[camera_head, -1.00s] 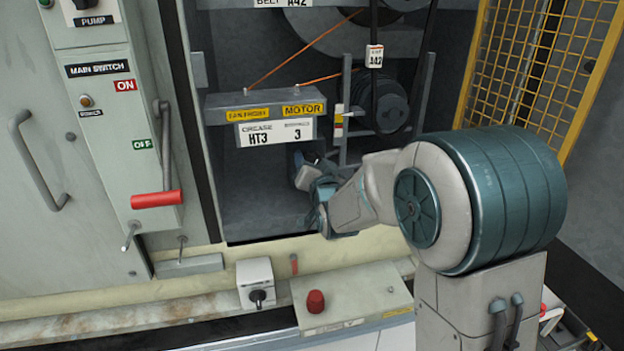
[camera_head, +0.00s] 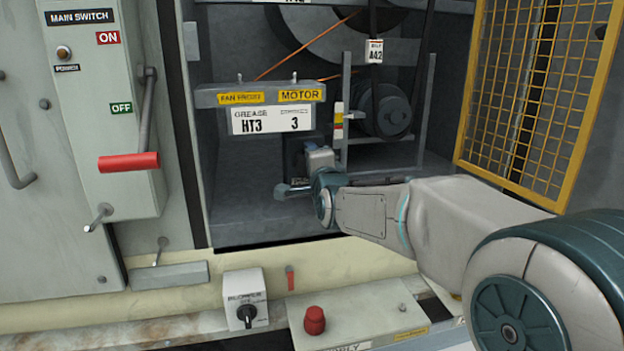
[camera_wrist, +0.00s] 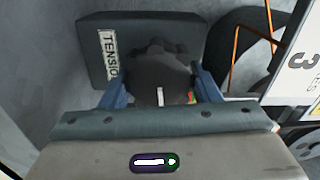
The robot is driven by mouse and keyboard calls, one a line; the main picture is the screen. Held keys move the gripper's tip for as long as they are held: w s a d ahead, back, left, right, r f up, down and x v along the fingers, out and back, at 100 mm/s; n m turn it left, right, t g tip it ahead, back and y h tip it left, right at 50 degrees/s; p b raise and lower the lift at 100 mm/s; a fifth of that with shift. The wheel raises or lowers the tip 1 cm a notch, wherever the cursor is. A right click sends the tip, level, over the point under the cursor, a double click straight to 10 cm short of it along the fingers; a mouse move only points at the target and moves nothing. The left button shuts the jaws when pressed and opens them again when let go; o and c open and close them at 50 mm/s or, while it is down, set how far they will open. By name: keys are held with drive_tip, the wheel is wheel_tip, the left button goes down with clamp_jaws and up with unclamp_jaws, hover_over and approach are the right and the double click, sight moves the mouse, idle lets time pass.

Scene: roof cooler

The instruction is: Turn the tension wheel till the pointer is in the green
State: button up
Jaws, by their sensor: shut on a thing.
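My gripper (camera_wrist: 161,84) is shut on the dark tension wheel (camera_wrist: 158,62), one blue finger on each side of it in the wrist view. The wheel is on a grey block (camera_wrist: 90,70) that bears a white label reading TENSIO, its end cut off. A short white mark, which looks like the pointer (camera_wrist: 160,96), shows below the wheel. A small green and red patch (camera_wrist: 192,97) lies to its right, so the white mark appears outside the green. In the head view my gripper (camera_head: 305,172) is low in the cabinet; there it hides most of the wheel.
A grey ledge with the MOTOR label (camera_head: 300,95) hangs just above my gripper. The motor pulley (camera_head: 388,110) and belt are to the right, behind a grey frame. A yellow mesh guard (camera_head: 530,90) stands at the right. The red-handled main switch (camera_head: 130,162) is at the left.

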drive_tip(key=m+b, duration=0.3)
drive_tip(key=b, duration=0.1)
drive_tip(key=f+m+b, duration=0.1)
drive_tip(key=m+b, duration=0.2)
drive_tip(key=b, duration=0.1)
drive_tip(key=m+b, duration=0.3)
drive_tip(key=m, duration=0.1)
drive_tip(key=shift+a+r+m+b, duration=0.15)
drive_tip(key=shift+m+b, duration=0.15)
drive_tip(key=shift+b, duration=0.1)
drive_tip(key=o, duration=1)
drive_tip(key=shift+s+b, duration=0.45)
drive_tip(key=shift+b, duration=0.1)
drive_tip(key=b+v, duration=0.2)
drive_tip(key=v, duration=1.1)
drive_tip(key=shift+r, duration=0.1)
